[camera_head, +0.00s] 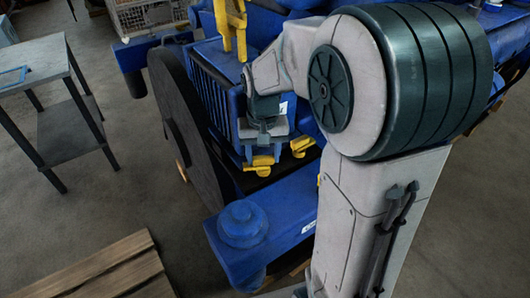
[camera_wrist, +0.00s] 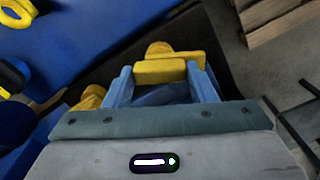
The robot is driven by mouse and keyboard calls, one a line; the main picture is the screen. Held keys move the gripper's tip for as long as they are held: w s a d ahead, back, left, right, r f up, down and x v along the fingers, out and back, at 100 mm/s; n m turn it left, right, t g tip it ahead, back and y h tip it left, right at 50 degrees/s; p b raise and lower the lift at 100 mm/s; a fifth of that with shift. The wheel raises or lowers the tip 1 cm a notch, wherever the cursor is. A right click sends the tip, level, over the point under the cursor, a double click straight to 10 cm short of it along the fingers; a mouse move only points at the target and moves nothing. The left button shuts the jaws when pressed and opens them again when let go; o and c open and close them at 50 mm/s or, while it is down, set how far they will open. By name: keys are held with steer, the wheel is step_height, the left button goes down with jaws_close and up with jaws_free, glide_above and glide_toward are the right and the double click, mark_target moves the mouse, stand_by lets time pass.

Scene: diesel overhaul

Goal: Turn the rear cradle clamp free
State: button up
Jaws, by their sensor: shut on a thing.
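My gripper (camera_head: 264,148) points down beside the blue engine block. In the wrist view, its two blue fingers (camera_wrist: 161,92) are shut on a yellow cradle clamp (camera_wrist: 160,72). The same clamp (camera_head: 262,166) shows just below the gripper in the head view. Its bar lies across the fingertips, and its lower part is hidden. A second yellow clamp (camera_head: 302,145) sits to the right in the head view. A yellow part also shows left of the fingers in the wrist view (camera_wrist: 89,98). I cannot tell from the markings which clamp is the rear one.
A large black disc (camera_head: 178,125) stands close left of the engine block (camera_head: 210,75). A blue stand foot (camera_head: 242,224) is below. A grey side table (camera_head: 40,62) and a wooden pallet (camera_head: 105,268) stand to the left, with bare floor between them.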

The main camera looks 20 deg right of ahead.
mark_target(263, 156)
steer(key=shift+n+b, duration=0.35)
steer(key=shift+n, duration=2.25)
steer(key=o, duration=1)
step_height(263, 156, up, 14)
steer(key=shift+f, duration=0.1)
